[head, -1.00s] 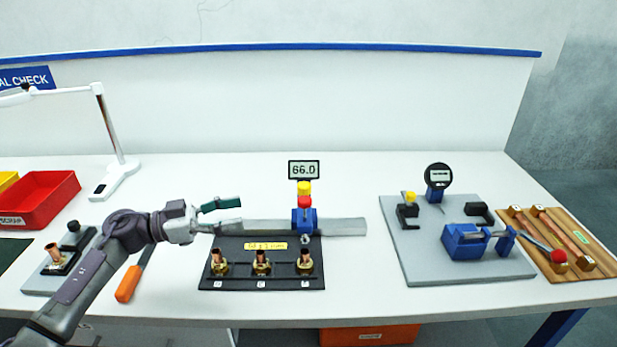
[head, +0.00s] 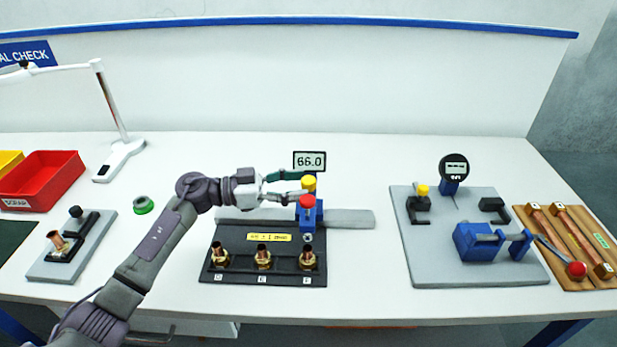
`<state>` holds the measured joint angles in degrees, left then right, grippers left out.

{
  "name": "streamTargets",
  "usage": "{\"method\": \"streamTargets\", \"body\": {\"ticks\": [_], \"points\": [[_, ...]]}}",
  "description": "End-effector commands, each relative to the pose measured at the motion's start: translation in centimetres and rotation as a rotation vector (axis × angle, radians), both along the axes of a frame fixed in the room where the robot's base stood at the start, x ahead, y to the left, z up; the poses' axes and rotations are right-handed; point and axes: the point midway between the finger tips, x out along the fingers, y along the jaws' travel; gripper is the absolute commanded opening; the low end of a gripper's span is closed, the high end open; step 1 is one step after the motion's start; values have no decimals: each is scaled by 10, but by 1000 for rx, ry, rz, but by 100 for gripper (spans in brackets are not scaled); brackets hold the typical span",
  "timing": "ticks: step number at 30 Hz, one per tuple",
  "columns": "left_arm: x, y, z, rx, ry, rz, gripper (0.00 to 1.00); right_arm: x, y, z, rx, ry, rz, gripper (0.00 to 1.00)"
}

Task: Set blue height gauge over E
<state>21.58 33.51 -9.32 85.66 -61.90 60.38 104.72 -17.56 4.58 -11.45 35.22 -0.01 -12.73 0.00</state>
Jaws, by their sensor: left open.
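The blue height gauge (head: 309,214) stands on the grey rail (head: 350,219), behind the right-hand brass fitting (head: 308,260) of the black fixture (head: 235,277). It has a red knob, a yellow knob (head: 309,183) above that, and a display (head: 309,161) that seems to read 66.0. The middle fitting (head: 263,259) stands at the label that looks like E (head: 262,280), left of the gauge. My left gripper (head: 307,182) is open, its fingertips at the yellow knob; I cannot tell whether they touch it. My right gripper is not in view.
A grey plate (head: 425,270) with a dial gauge and blue clamp lies at the right, beside a wooden board (head: 555,275). At the left are a red bin (head: 45,180), a lamp (head: 120,150) and a small grey fixture (head: 60,270). A green ring (head: 143,205) lies behind my arm.

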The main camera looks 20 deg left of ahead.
Motion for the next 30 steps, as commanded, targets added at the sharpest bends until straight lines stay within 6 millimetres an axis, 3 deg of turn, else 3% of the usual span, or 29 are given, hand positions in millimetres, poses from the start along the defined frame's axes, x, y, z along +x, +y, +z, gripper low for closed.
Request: {"method": "streamTargets", "body": {"ticks": [5, 17, 27, 30], "points": [[9, -20, 1, -1, 0, 0, 58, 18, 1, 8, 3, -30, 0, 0], [12, -26, 0, 0, -1, 1, 58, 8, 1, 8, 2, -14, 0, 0], [12, -26, 0, 0, -1, 1, 1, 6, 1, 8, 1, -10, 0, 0], [12, -26, 0, 0, 0, 1, 0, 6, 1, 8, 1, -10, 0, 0]]}}
